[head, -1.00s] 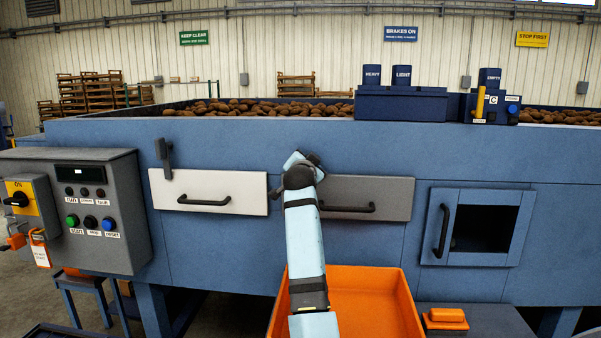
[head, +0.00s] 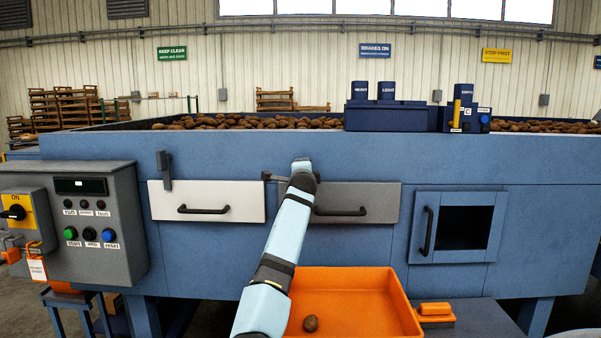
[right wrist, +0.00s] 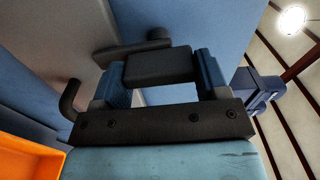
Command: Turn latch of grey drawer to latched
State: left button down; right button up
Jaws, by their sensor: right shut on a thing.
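The grey drawer (head: 355,193) is closed in the blue machine front, with a black bar handle (head: 340,211). Its dark latch shows beside my right gripper at the drawer's upper left corner; its left end (head: 267,176) points left, about level. My right gripper (head: 301,166) covers the rest of it in the head view. In the right wrist view the black latch lever (right wrist: 160,66) lies between the two blue fingers of my right gripper (right wrist: 163,82), which is shut on it. My left gripper is not in view.
A white drawer (head: 225,201) with an upright latch (head: 163,170) is at left. A control panel (head: 90,222) stands further left. An orange tray (head: 395,300) holding a potato (head: 310,323) sits below the grey drawer. A framed door (head: 425,225) is at right.

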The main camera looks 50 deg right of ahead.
jog(key=shift+f+m, duration=0.1)
jog(key=shift+m, duration=0.4)
jog(key=o, duration=1.1)
jog(key=shift+o, duration=0.9)
jog(key=b+v, duration=0.1)
jog(key=v, duration=1.2)
jog(key=shift+s+a, duration=0.25)
